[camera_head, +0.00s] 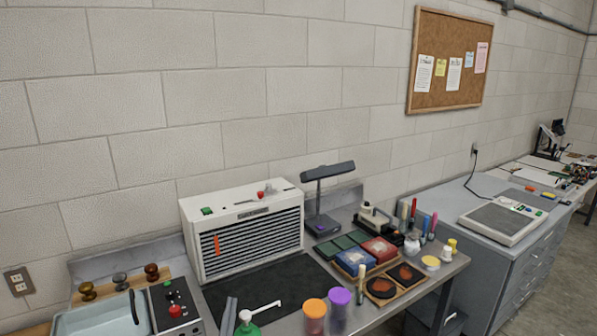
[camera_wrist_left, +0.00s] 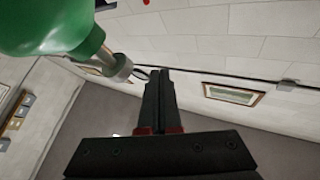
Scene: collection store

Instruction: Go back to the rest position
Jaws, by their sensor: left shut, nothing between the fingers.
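In the left wrist view the green bottle (camera_wrist_left: 50,30) looms close at the upper left, beside the fingers. My right gripper is not in view.
A white slatted unit (camera_head: 245,234) stands at the back of the bench, with a black mat (camera_head: 275,290) before it. Orange (camera_head: 315,308) and purple (camera_head: 340,297) lidded jars stand right of the bottle. A grey basin (camera_head: 100,318) is at the left.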

